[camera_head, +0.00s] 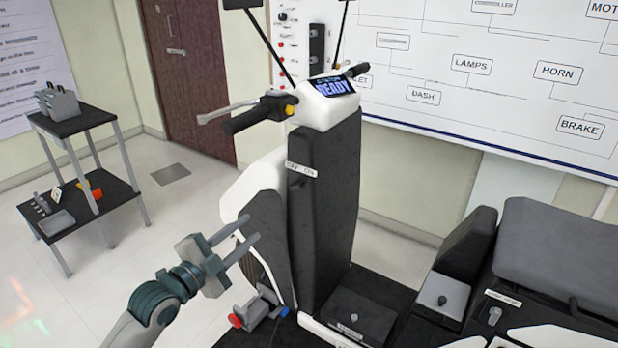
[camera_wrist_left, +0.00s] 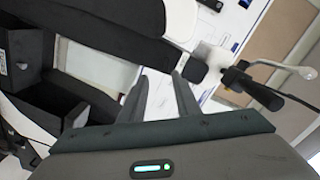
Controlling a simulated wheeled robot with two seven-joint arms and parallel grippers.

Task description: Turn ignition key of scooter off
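The scooter's tall black front column (camera_head: 330,200) stands in the middle of the head view. A small OFF ON label (camera_head: 301,170) is on its upper part, facing me. A dark spot shows just below the label, but the key itself is too small to make out. The display (camera_head: 336,87) on top reads READY. My left gripper (camera_head: 252,228) is open and empty, below and to the left of the label, its fingers pointing toward the column. In the left wrist view the two fingers (camera_wrist_left: 160,78) are apart with nothing between them. My right gripper is not in view.
The handlebar (camera_head: 262,112) with its lever sticks out left of the column top. A red and blue clamp-like part (camera_head: 258,307) lies low by the column base. The seat (camera_head: 560,250) is at the right. A shelf cart (camera_head: 78,125) stands far left. Open floor lies left.

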